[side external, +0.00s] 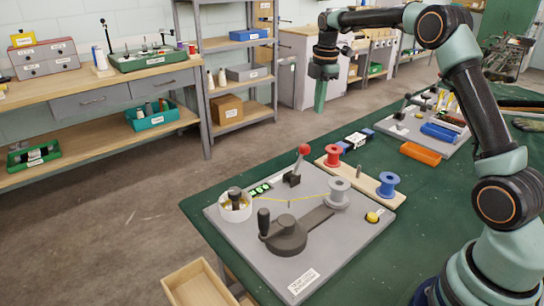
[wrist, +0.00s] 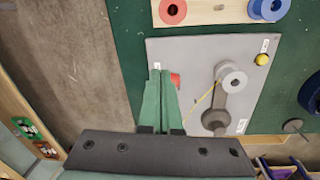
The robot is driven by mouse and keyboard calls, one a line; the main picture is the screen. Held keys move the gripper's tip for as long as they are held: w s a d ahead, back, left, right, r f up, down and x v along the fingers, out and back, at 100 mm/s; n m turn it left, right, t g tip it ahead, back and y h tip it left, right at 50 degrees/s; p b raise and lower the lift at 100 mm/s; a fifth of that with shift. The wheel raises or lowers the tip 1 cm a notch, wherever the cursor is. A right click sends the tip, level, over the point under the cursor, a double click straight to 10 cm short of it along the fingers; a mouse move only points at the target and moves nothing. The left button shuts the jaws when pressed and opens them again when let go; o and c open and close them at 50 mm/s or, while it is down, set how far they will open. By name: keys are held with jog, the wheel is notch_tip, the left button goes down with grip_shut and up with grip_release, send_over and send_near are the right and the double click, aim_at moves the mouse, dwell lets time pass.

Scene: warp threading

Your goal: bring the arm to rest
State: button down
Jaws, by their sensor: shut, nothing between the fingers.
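My gripper (side external: 320,108) hangs high with its green fingers pointing down, well above and behind the grey board (side external: 235,262) in the side view. In the wrist view its fingers (wrist: 161,74) lie together, with nothing between them. The board carries a grey spool (side external: 338,193), a dark crank (side external: 286,235), a red-knobbed lever (side external: 303,150), a white cup (side external: 235,207) and a yellow knob (side external: 373,217). A yellow thread (side external: 290,201) runs from the cup to the grey spool. In the wrist view, the fingers partly cover the red knob (wrist: 175,80).
A wooden strip with a red spool (side external: 333,155) and a blue spool (side external: 387,185) lies behind the board. An orange tray (side external: 420,153) and a second grey board stand farther back on the green table (side external: 376,262). A wooden box (side external: 198,285) is below the front edge.

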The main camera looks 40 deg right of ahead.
jog(key=shift+r, duration=0.1)
jog(key=s+a+r+m+t, duration=0.1)
jog(key=s+a+r+m, duration=0.3)
jog(key=s+a+r, duration=0.15)
jog(key=s+a+m+t, duration=0.1)
jog(key=s+a+m, duration=0.4)
jog(key=s, duration=0.3)
jog(key=s+a+f+m+t, duration=0.1)
jog(key=s+a+m+t, duration=0.1)
jog(key=s+a+m, duration=0.3)
jog(key=s+m, duration=0.2)
jog(key=s, duration=0.2)
jog(key=shift+s+a+f+t, duration=0.2)
jog(key=shift+s+f+t, duration=0.1)
